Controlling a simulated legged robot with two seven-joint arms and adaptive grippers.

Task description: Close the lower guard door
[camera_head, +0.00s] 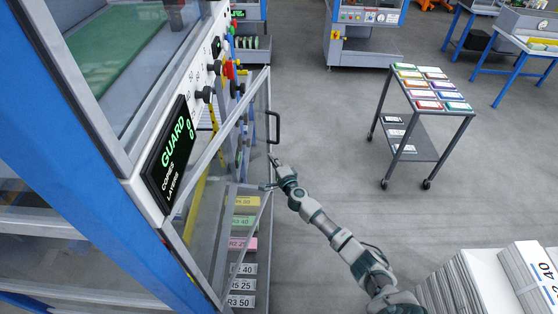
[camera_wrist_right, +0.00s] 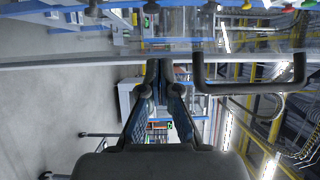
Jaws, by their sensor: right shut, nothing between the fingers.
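The lower guard door (camera_head: 226,150) is a clear panel in a light metal frame on the machine's front. It stands swung out at an angle from the machine. Its black handle (camera_head: 275,127) is on the outer edge, and also shows in the right wrist view (camera_wrist_right: 250,88). My right gripper (camera_head: 272,160) is at the door's outer edge, just below the handle. In the right wrist view, my right gripper (camera_wrist_right: 160,68) is shut and empty, its tips close to the door's frame bar (camera_wrist_right: 70,63) and beside the handle. I cannot tell if they touch. My left gripper is out of view.
A dark display reading GUARD (camera_head: 172,150) and several knobs are on the machine's panel. Labelled slots with coloured stacks (camera_head: 244,222) show behind the door. A wheeled cart (camera_head: 422,115) stands right. Newspaper stacks (camera_head: 490,285) are at lower right. Grey floor between is clear.

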